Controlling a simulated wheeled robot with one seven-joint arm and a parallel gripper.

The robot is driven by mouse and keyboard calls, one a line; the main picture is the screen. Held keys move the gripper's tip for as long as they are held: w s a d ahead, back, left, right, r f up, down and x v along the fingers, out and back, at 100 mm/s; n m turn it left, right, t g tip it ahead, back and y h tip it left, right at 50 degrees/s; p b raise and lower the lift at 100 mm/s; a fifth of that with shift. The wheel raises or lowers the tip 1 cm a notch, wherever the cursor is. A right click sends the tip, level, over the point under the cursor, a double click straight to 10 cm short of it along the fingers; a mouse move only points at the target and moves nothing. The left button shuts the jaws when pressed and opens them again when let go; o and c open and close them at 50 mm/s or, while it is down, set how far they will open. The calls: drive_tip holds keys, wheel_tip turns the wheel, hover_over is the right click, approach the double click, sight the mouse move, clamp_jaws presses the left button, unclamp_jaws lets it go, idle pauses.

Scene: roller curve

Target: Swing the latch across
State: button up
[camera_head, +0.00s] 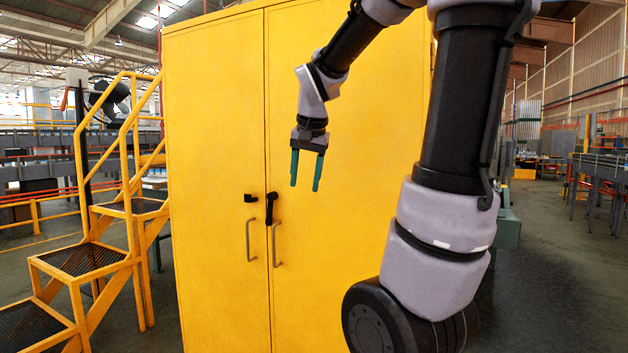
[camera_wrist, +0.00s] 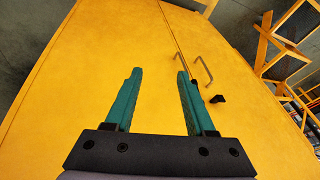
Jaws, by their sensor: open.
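The yellow cabinet (camera_head: 215,120) has two tall doors, both shut. A black latch lever (camera_head: 271,208) stands upright on the right door beside the seam. A small black fitting (camera_head: 250,198) sits on the left door at about the lever's upper end; it also shows in the wrist view (camera_wrist: 217,99). My gripper (camera_head: 305,187) is open and empty, teal fingers pointing down, in front of the right door. In the head view it appears right of the lever and slightly above it, apart from it. In the wrist view my gripper (camera_wrist: 158,72) probably hides the lever behind its right finger.
Grey bar handles hang below the latch on the left door (camera_head: 251,240) and right door (camera_head: 275,245). A yellow step stair (camera_head: 100,235) with a railing stands left of the cabinet. Open floor (camera_head: 530,270) lies to the right.

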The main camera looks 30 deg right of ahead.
sight(271, 209)
drive_tip(key=shift+s, duration=0.2)
drive_tip(key=c, duration=0.5)
drive_tip(key=shift+w+f, duration=0.2)
drive_tip(key=shift+w, duration=0.35)
clamp_jaws()
drive_tip(key=w+d+f+t, duration=0.1)
drive_tip(key=w+f, duration=0.4)
drive_tip(key=w, duration=0.2)
drive_tip(key=w+d+f+t, duration=0.1)
drive_tip(key=w+f, duration=0.4)
drive_tip(key=w, duration=0.2)
drive_tip(key=w+d+f+m+t, duration=0.1)
drive_tip(key=w+f, duration=0.4)
drive_tip(key=w, duration=0.3)
drive_tip(key=shift+w+d+y, duration=0.1)
drive_tip(key=shift+d+y, duration=0.2)
drive_tip(key=shift+w+a+r, duration=0.15)
drive_tip(key=shift+w+a, duration=0.35)
drive_tip(key=shift+w, duration=0.05)
drive_tip(key=shift+w+a+r, duration=0.15)
drive_tip(key=shift+w+a, duration=0.3)
drive_tip(key=shift+w, duration=0.1)
drive_tip(key=shift+w+a+r, duration=0.1)
drive_tip(key=shift+w+a, duration=0.15)
drive_tip(key=shift+w, duration=0.15)
